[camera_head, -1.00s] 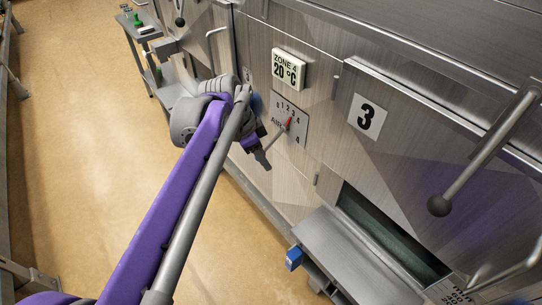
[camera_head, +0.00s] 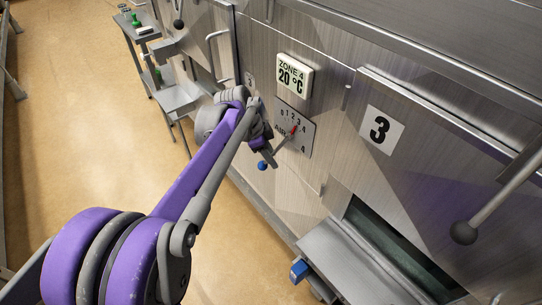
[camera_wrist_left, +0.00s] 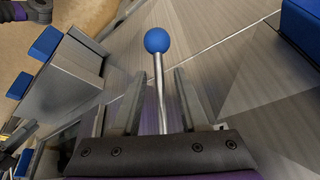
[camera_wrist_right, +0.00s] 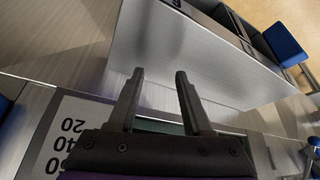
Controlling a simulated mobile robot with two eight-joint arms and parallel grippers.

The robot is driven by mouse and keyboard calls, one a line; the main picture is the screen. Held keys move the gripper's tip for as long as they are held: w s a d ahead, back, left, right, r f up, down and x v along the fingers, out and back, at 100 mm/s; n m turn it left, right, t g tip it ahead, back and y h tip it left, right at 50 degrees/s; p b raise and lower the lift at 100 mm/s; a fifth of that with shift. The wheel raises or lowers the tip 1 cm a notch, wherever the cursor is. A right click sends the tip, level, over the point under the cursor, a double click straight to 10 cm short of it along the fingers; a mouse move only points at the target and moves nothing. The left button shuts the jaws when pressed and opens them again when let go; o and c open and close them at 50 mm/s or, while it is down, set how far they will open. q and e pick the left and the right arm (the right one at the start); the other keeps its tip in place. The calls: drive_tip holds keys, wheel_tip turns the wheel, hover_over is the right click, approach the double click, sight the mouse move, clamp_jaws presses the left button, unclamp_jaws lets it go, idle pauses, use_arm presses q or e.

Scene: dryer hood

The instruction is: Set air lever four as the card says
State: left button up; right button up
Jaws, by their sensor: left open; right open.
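The air lever four plate (camera_head: 303,142) is on the hood wall under the zone 4 display. It is marked 0 to 4, and the red pointer (camera_head: 295,129) is near 3 to 4; I cannot tell exactly. A lever with a blue ball (camera_head: 262,165) sticks out below my left gripper (camera_head: 270,152). In the left wrist view the blue ball (camera_wrist_left: 157,40) is beyond the fingertips, and its metal rod (camera_wrist_left: 161,95) runs between the open fingers (camera_wrist_left: 158,85). My right gripper (camera_wrist_right: 155,75) is open and empty. No readable card shows.
The zone 4 display (camera_head: 294,74) reads 20 °C. A metal ledge (camera_head: 345,258) juts out below. A cart (camera_head: 150,32) stands at the far left; the tan floor is clear.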

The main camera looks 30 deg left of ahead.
use_arm(q)
drive_tip(key=shift+f, duration=0.1)
clamp_jaws()
idle(1.4)
